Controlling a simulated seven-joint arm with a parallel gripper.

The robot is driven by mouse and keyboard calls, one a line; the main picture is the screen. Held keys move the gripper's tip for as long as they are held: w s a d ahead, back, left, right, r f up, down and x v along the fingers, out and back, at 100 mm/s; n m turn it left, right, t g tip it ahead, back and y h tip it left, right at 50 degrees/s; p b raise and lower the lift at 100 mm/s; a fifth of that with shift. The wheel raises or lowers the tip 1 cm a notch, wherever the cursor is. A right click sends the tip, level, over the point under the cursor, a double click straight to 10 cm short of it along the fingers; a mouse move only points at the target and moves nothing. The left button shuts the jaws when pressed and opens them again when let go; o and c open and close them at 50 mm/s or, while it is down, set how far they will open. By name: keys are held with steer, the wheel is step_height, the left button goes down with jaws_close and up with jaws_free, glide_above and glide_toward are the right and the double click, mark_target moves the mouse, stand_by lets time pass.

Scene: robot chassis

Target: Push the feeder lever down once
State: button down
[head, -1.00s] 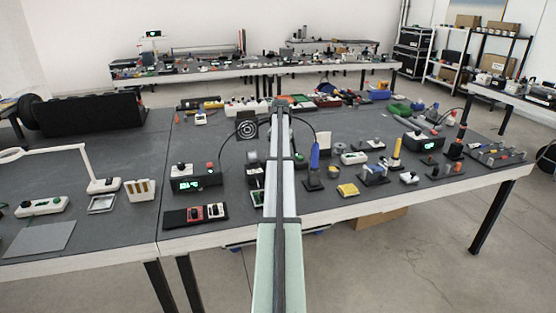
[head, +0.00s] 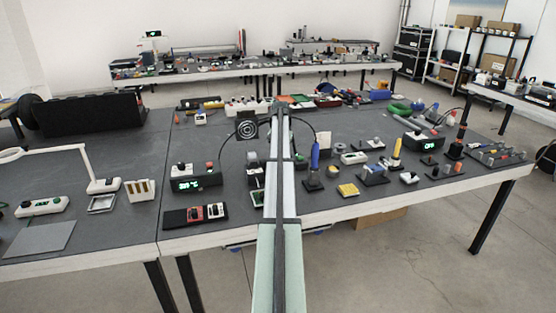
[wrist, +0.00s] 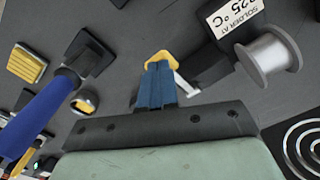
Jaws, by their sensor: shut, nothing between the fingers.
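My gripper (wrist: 158,72) shows in the wrist view as blue fingers, shut with nothing between them. Their tips overlap a yellow piece (wrist: 163,56), seemingly the end of the feeder lever. A pale bar (wrist: 186,84) runs beside it near the black feeder body (wrist: 208,63). I cannot tell whether the tips touch the yellow piece. The feeder has a white label reading SOLDER AT and 325 °C, and a grey spool (wrist: 268,58).
A blue-handled tool in a stand (wrist: 45,112) is close on the left in the wrist view. The head view shows a black display unit (head: 195,180) left of my arm.

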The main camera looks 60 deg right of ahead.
steer(key=shift+f, duration=1.7)
steer(key=shift+r, duration=2.3)
steer(key=shift+w, duration=0.1)
